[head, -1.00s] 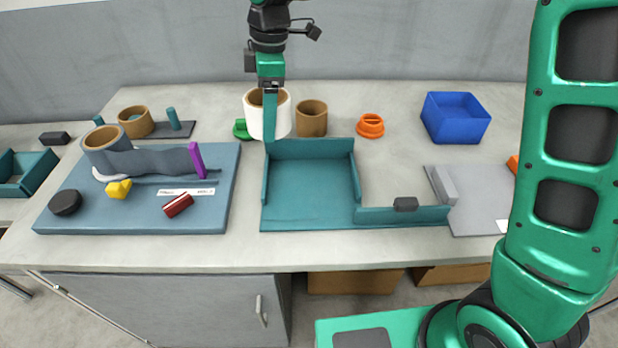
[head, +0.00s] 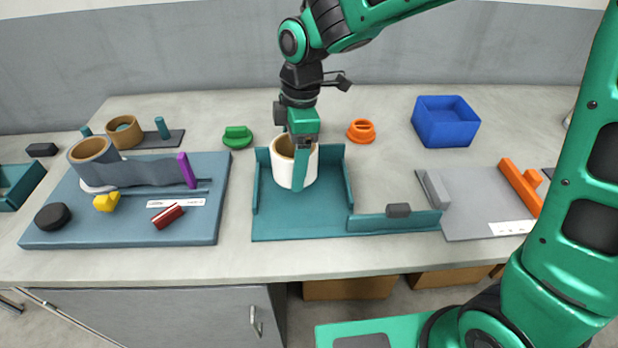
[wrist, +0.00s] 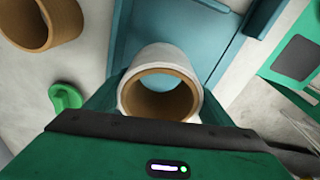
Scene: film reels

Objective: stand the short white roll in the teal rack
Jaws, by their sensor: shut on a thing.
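The short white roll (head: 282,173), with a brown core, is upright between the fingers of my gripper (head: 296,162). My gripper is shut on it, one green finger in front of the roll. In the head view the roll overlaps the back part of the teal rack (head: 290,220), inside its side walls. I cannot tell whether its lower end touches the rack floor. In the wrist view the roll (wrist: 160,57) shows its open end between the fingers, with the rack (wrist: 185,25) beyond it.
A green piece (head: 237,137) and an orange ring (head: 361,131) lie behind the rack. A brown roll (wrist: 42,22) stands near in the wrist view. A blue bin (head: 445,125) is back right. A blue-grey board (head: 120,232) with several items is left, a grey board (head: 470,205) right.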

